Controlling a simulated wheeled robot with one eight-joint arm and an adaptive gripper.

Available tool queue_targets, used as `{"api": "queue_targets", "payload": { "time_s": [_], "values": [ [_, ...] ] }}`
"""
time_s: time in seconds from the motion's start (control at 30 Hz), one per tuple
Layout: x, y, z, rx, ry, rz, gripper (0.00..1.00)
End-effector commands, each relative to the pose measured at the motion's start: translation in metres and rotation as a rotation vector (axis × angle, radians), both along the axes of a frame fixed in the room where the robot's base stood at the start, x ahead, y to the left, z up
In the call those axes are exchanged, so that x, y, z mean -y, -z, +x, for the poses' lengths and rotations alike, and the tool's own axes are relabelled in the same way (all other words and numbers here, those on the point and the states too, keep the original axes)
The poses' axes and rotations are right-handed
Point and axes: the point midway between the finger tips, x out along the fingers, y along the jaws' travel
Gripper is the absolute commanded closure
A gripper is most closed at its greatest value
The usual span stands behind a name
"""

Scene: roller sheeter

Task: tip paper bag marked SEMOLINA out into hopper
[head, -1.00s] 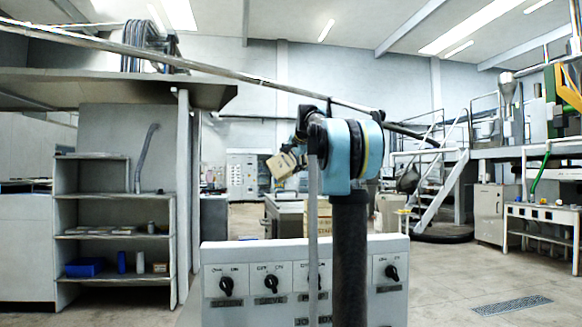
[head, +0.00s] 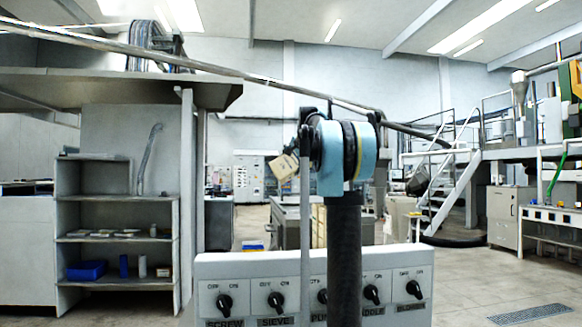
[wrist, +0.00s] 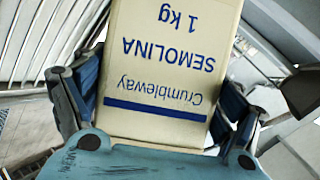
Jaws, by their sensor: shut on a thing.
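The cream paper bag (wrist: 165,70) with blue print reading Crumbleway SEMOLINA 1 kg fills the middle of the wrist view, its lettering upside down there. My gripper (wrist: 160,92) is shut on it, with a blue finger on each side. In the head view the bag (head: 283,166) is small and tilted, held out beyond my arm's blue joint, which partly hides the gripper.
A control panel (head: 250,268) with several black knobs stands in front. A grey shelf unit (head: 118,215) is at left. Metal cabinets stand beyond my arm. Stairs (head: 447,190) lead to the platform at right. Open floor lies at front right.

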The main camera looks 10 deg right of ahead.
Motion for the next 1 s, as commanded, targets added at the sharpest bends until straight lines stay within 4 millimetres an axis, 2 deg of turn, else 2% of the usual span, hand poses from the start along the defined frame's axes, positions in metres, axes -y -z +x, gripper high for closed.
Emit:
{"api": "queue_targets", "payload": {
  "time_s": [0.27,1.0],
  "values": [
    [0.002,-0.003,0.0,-0.002,0.003,-0.074,0.76],
    [-0.007,-0.028,0.0,-0.002,0.0,-0.554,0.76]
  ]
}}
